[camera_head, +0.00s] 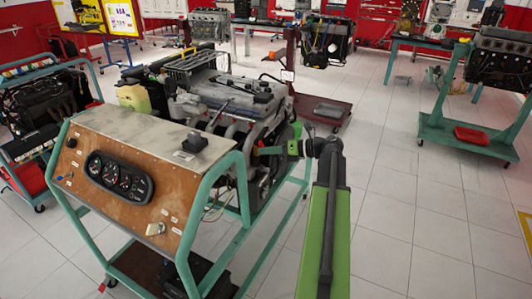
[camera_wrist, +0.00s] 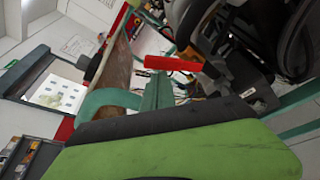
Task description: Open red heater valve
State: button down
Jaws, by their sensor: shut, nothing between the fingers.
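The red heater valve shows in the wrist view as a short red bar-shaped handle (camera_wrist: 172,64) beside the dark engine parts. In the head view a small red spot (camera_head: 256,150) at the engine's right side appears to be the same handle. My gripper (camera_head: 268,150) reaches left to the engine's side, with its tip close to that red spot. It is shut, with nothing seen held in it. In the wrist view its green and black body (camera_wrist: 180,145) fills the bottom. I cannot tell whether it touches the handle.
The engine (camera_head: 235,95) stands on a teal frame with a wooden gauge panel (camera_head: 120,180) at the front. The teal frame post (camera_head: 241,190) is left of my arm. Other engine stands are at the left and right.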

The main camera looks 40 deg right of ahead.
jog(key=shift+w+d+r, duration=0.2)
jog(key=shift+d+r, duration=0.1)
jog(key=shift+d, duration=0.05)
jog(key=s+d, duration=0.3)
jog(key=s, duration=0.6)
jog(key=shift+f, duration=0.1)
dwell(0.5)
